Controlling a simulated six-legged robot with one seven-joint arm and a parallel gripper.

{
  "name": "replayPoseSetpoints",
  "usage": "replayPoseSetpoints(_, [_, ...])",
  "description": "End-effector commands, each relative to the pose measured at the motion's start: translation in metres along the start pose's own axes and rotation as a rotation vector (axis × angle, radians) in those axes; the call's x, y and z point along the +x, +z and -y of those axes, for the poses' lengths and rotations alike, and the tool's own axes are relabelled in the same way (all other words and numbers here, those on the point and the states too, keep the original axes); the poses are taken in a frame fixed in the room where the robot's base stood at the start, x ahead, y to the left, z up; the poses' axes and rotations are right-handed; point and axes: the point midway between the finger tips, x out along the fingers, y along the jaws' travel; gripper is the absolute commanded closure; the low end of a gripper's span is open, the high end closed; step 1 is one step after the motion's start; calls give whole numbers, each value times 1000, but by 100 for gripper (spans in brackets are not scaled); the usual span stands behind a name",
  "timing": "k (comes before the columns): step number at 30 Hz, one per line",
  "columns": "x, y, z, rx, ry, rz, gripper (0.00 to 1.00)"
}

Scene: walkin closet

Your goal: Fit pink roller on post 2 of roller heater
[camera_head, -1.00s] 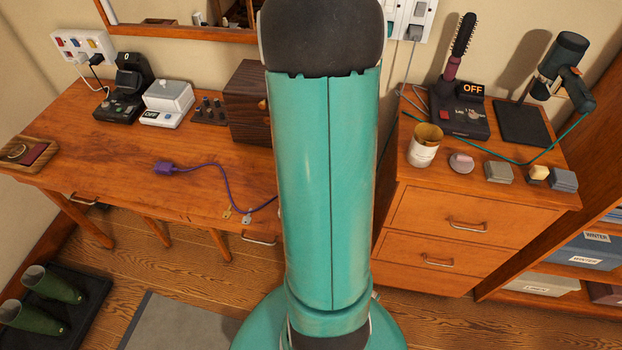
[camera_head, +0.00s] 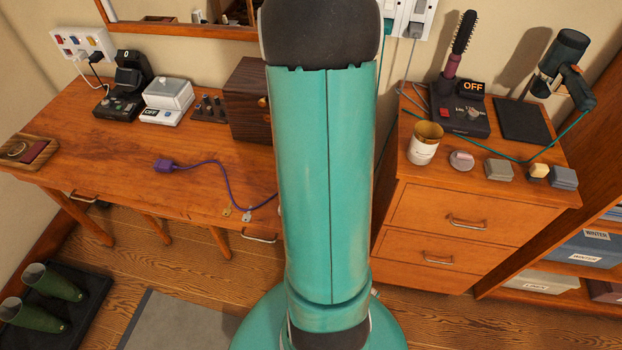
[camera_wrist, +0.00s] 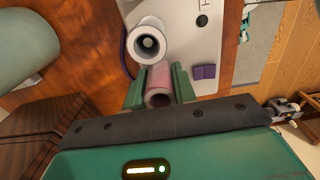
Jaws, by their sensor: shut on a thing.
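In the wrist view, the pink roller (camera_wrist: 158,78) is a hollow pink tube between the two green fingers of my gripper (camera_wrist: 158,90). My gripper is shut on its sides, and its open end faces the camera. A grey-white panel (camera_wrist: 190,45), which looks like the roller heater, lies beyond it. A white hollow cylinder (camera_wrist: 135,44) with a small core inside stands right beside the pink roller. I cannot tell which post is which, or whether the roller's far end touches a post. In the head view, my arm hides the gripper, roller and panel.
A purple block (camera_wrist: 204,72) sits on the panel. A dark brown box (camera_head: 247,100) stands on the desk beside my arm. A purple cable (camera_head: 215,170) crosses the desk front. A drawer cabinet (camera_head: 480,205) with a brush and dryer stands at right.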

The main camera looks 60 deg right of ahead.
Motion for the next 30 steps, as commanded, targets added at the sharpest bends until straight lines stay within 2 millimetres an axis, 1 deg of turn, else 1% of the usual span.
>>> replayPoseSetpoints(29, [11,0,0,0,-1,0,95])
replayPoseSetpoints(30, [11,0,0,0,0,0,71])
